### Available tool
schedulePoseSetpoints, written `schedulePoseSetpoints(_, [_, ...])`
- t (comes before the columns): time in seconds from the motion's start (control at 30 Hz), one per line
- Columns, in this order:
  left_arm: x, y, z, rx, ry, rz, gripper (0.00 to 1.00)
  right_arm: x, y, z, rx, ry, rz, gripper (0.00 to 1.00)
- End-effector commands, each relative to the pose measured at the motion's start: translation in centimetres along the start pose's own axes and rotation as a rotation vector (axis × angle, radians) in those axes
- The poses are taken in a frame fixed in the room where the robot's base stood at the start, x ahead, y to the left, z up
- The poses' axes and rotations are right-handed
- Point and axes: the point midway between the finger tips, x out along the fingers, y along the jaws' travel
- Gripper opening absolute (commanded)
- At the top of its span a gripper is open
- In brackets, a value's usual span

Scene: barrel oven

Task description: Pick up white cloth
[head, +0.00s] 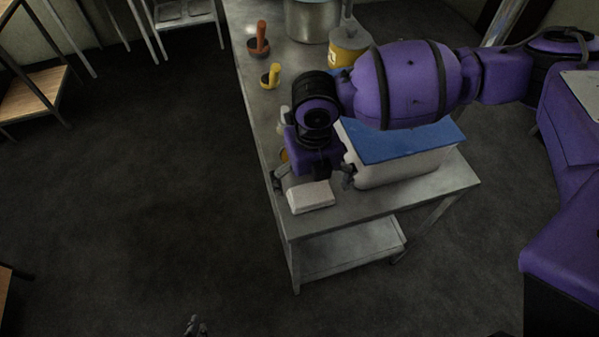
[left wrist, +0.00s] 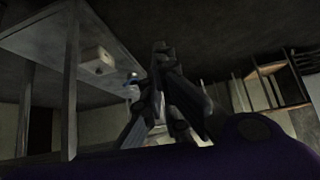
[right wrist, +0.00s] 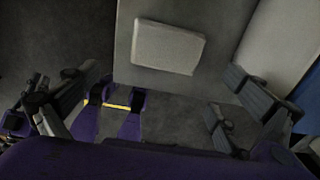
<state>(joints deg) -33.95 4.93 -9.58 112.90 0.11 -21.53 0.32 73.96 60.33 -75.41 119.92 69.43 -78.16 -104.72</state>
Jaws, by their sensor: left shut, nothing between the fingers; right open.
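The white cloth (head: 311,197) is a folded, flat block on the near end of the metal table. It also shows in the right wrist view (right wrist: 168,46), lying flat near the table edge. My right gripper (head: 314,181) is over the table beside the cloth, fingers spread wide and empty. In the right wrist view, the cloth lies beyond the spread fingers (right wrist: 156,84), with no visible contact. My left gripper (head: 196,327) is low at the bottom edge of the head view, away from the table. In the left wrist view its fingers (left wrist: 172,85) are together and empty.
A white container with a blue lid (head: 405,142) stands close right of my right gripper. Behind are a yellow tool (head: 271,77), an orange-handled tool (head: 259,42), a yellow tub (head: 348,50) and a metal pot (head: 312,20). Floor left of the table is clear.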

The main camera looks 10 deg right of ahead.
Motion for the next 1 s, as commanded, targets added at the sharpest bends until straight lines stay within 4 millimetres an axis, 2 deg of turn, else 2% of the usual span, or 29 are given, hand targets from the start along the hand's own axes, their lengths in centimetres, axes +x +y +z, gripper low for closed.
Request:
schedulePoseSetpoints(0.07, [-0.2, -0.3, 1.2, 0.004, -0.021, -0.004, 0.00, 1.2, -0.1, 0.0, 0.004, 0.003, -0.001, 1.00])
schedulePoseSetpoints(0.17, [-0.3, -0.5, 1.5, 0.006, -0.027, -0.006, 0.00, 2.3, -0.2, 0.2, 0.005, 0.003, -0.001, 1.00])
schedulePoseSetpoints(0.4, [0.3, 0.2, -1.1, 0.003, 0.020, 0.005, 0.00, 5.7, -0.5, 0.8, 0.006, 0.001, 0.001, 1.00])
schedulePoseSetpoints(0.53, [0.4, 0.6, -1.5, -0.006, 0.027, 0.007, 0.00, 6.6, -0.5, 0.8, 0.005, -0.001, 0.001, 1.00])
schedulePoseSetpoints(0.73, [0.3, 0.7, -0.9, -0.009, 0.016, 0.007, 0.00, 6.7, -0.5, 0.8, 0.006, -0.002, 0.001, 1.00])
schedulePoseSetpoints(0.77, [0.3, 0.6, -0.8, -0.009, 0.015, 0.007, 0.00, 6.6, -0.5, 0.8, 0.006, -0.002, 0.001, 0.99])
schedulePoseSetpoints(1.0, [0.2, 0.4, -0.5, -0.005, 0.008, 0.005, 0.00, 6.6, -0.5, 0.8, 0.006, -0.002, 0.001, 0.67])
